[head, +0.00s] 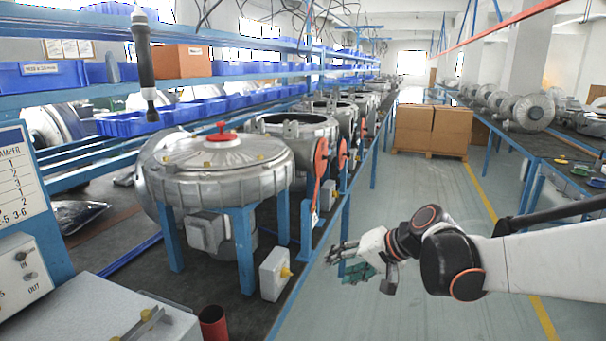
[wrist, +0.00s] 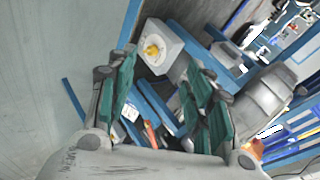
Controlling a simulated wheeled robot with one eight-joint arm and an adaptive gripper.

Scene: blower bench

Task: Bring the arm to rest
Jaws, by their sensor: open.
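My gripper (head: 342,262) hangs over the aisle floor to the right of the bench in the head view, with my white and black arm reaching in from the right. In the wrist view my gripper (wrist: 158,100) shows its two green-padded fingers spread apart with nothing between them. Beyond the fingers is a grey box with a yellow knob (wrist: 152,50). The same grey box (head: 274,275) shows in the head view at the bench's edge, left of my gripper and apart from it.
A large metal blower housing (head: 215,170) with a red cap stands on blue legs on the bench. A hanging black tool (head: 144,65) is at upper left. A red cup (head: 213,323) is at the front. Cardboard boxes (head: 432,130) stand down the aisle. The aisle floor (head: 410,200) is clear.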

